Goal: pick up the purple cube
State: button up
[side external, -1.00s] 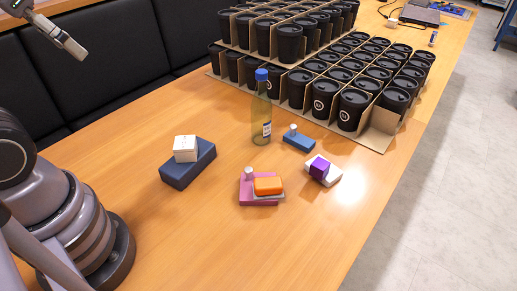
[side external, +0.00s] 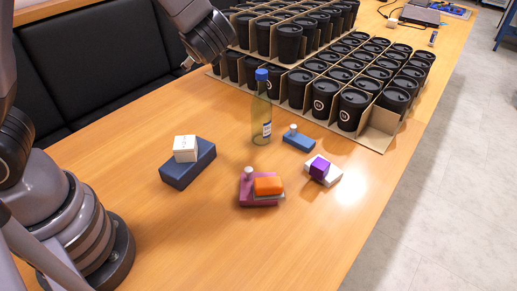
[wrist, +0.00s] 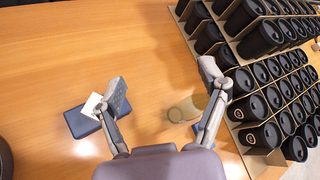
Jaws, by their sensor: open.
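The purple cube (side external: 319,168) rests on a white block (side external: 331,176) at the right of the group of small objects in the side view. It does not show in the wrist view. My gripper (wrist: 165,90) is open and empty in the wrist view, high above the table. In the side view only my wrist shows at the top, left of the cups and well away from the cube; I cannot make out the fingertips clearly there.
A blue-capped bottle (side external: 262,110) stands between my arm and the cups (side external: 352,108) in cardboard trays. A white cube (side external: 185,148) sits on a dark blue block (side external: 190,172). An orange block (side external: 268,185) lies on a pink one, and a small blue block (side external: 299,141) lies nearby. The front table is clear.

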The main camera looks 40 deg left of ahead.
jog(key=w+d+f+m+t+h, duration=0.2)
jog(key=w+d+f+m+t, duration=0.25)
jog(key=d+f+m, duration=0.35)
jog(key=m+t+h, duration=0.2)
jog(key=m+h, duration=0.6)
jog(key=m, duration=0.2)
send_near(320, 165)
jog(key=x, duration=0.6)
jog(key=shift+w+a+f, duration=0.1)
jog(key=shift+w+f, duration=0.2)
jog(key=shift+f, duration=0.05)
jog(key=shift+x, duration=2.95)
jog(key=shift+w+r, duration=0.1)
jog(key=shift+r, duration=0.15)
jog(key=c, duration=1.3)
